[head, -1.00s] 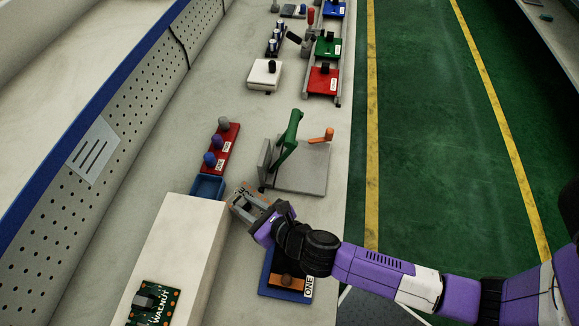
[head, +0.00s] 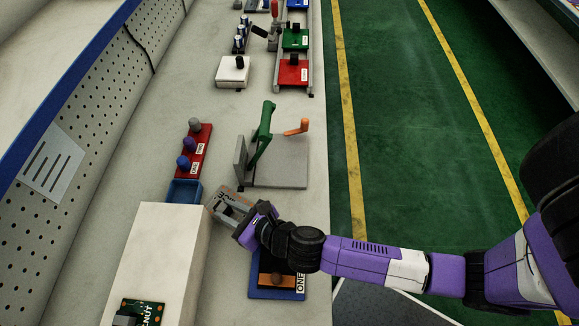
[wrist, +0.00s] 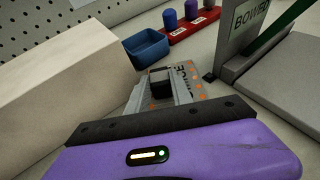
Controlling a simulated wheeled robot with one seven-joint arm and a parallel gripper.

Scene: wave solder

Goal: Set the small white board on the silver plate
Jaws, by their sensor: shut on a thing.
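My gripper (head: 229,207) is shut on a small whitish-grey board (wrist: 188,80) with orange dots, dark lettering and a black block. In the wrist view the fingers (wrist: 162,88) close around the black block; part of the board is hidden behind them. The silver plate (head: 280,173) is the flat grey base of a fixture with a green lever and an orange handle. It also shows at the right of the wrist view (wrist: 285,75), beside an upright grey plate with lettering. The held board is in front of and left of the silver plate, apart from it.
A white box (head: 150,250) stands close left of my gripper, with a green board (head: 142,312) on it. A blue bin (head: 185,191) and a red rack with knobs (head: 195,150) are beyond. A blue fixture (head: 268,291) lies below my arm.

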